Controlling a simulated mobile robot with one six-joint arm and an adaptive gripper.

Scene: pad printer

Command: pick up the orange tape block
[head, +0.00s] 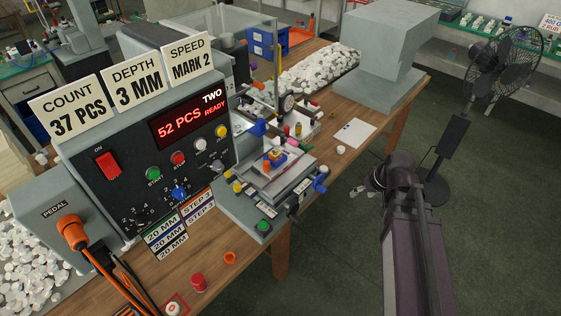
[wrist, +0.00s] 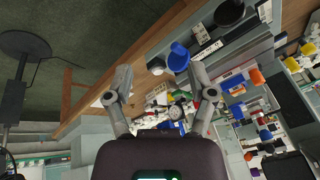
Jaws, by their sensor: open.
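I cannot tell for sure which thing is the orange tape block. A small orange piece (head: 267,167) sits on the printer's grey jig plate, beside a small blue and yellowish fixture (head: 278,156). A separate orange ring-like piece (head: 230,257) lies on the bench's front edge. My gripper (head: 366,190) is beyond the bench's right edge, over the floor, well apart from both. In the wrist view my gripper (wrist: 160,72) is open, with nothing between its two fingers. The printer's side shows beyond the fingers, with several small orange parts that I cannot identify.
The pad printer (head: 150,115) fills the bench's left and middle. A red cap (head: 198,283) stands near the orange ring. A white paper (head: 355,133) lies on bare wood. A black fan (head: 500,65) stands at the right. The floor around my arm is clear.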

